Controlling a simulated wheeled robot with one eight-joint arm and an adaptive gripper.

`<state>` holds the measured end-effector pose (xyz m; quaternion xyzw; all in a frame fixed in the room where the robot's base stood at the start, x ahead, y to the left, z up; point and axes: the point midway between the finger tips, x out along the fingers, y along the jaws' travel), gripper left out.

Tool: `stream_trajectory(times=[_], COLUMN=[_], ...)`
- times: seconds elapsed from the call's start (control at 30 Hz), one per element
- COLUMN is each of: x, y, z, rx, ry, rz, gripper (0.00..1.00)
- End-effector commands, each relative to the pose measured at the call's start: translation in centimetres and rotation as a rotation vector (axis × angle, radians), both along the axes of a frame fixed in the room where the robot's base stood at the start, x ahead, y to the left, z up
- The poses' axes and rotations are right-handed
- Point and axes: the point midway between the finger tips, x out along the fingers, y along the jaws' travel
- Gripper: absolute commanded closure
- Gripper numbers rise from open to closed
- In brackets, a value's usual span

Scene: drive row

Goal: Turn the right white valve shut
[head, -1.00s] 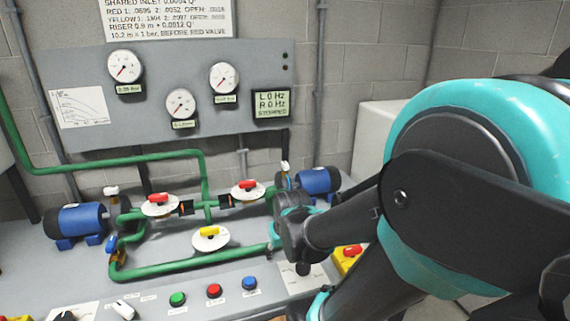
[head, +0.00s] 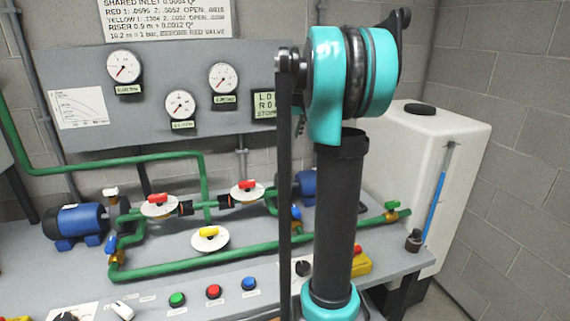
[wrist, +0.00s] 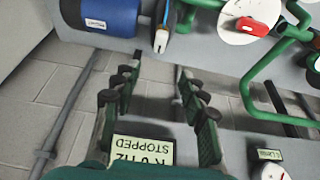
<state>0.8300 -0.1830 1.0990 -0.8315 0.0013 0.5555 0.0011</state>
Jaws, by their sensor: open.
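The right white valve is hidden behind my arm in the head view. In the wrist view, a white handle (wrist: 161,40) beside the blue pump motor (wrist: 112,14) looks like this valve; its exact turn is hard to tell. My gripper (wrist: 160,82) is open and empty, its fingers apart from the handle, which lies beyond the fingertips. The same pump motor shows partly behind my arm in the head view (head: 306,186). The left white valve (head: 111,191) stands by the left blue pump (head: 78,222).
Red valves (head: 159,199) (head: 247,187) and a yellow valve (head: 209,233) sit on green pipes. The grey gauge panel (head: 75,75) stands behind. A display (wrist: 143,147) lies below the fingers in the wrist view. A white tank (head: 440,165) is at right.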

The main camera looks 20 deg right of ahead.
Motion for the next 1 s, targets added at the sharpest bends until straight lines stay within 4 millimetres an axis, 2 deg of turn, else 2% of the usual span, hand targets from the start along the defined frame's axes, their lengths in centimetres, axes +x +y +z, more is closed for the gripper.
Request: stream_trajectory(times=[0.7,1.0], x=[5.1,6.1], y=[0.1,0.0], z=[-12.5,-15.0], rx=[0.0,0.0], ry=[0.0,0.0], rz=[0.001,0.0], gripper=[0.57,0.57])
